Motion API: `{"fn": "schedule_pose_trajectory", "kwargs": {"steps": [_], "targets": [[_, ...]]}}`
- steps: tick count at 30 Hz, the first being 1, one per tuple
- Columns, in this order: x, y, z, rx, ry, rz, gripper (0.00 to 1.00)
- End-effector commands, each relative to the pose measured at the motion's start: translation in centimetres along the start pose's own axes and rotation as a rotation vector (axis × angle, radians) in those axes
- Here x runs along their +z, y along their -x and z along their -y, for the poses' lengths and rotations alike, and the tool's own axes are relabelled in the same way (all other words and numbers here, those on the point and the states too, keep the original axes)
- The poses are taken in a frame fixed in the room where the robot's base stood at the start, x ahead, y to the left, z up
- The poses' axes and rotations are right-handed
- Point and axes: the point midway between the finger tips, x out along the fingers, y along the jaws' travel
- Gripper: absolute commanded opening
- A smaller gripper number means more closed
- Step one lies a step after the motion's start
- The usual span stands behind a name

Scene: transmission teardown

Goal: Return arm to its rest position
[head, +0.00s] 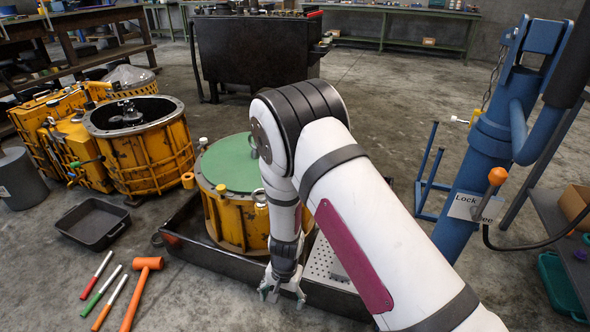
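My white arm reaches from the lower right, bends at a dark-banded elbow and hangs down at the middle of the head view. My gripper (283,294) points downward in front of the yellow housing with the green top (231,163), over the near part of the black tray (190,258). Its two fingers look spread apart, with nothing seen between them. The arm hides the right side of the housing and part of the tray.
A blue hoist (486,150) with a "Lock" label stands close on the right. Yellow housings (143,150), a black bin (92,226) and a grey bucket (20,180) are left. An orange mallet (140,290) and markers lie on the floor. Open floor shows behind.

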Motion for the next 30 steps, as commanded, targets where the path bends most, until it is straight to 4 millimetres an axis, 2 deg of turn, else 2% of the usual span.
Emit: {"fn": "schedule_pose_trajectory", "kwargs": {"steps": [5,8,14,18,23,30], "targets": [[-0.5,4.0,0.6,-0.038,0.014,0.015,0.76],[-0.7,7.1,0.9,-0.065,0.027,0.027,0.76],[-0.6,14.7,0.4,-0.121,0.067,0.052,0.76],[0.0,19.8,-0.6,-0.151,0.099,0.064,0.76],[1.1,25.2,-2.4,-0.175,0.137,0.069,0.76],[3.6,32.4,-6.1,-0.188,0.194,0.067,0.76]]}}
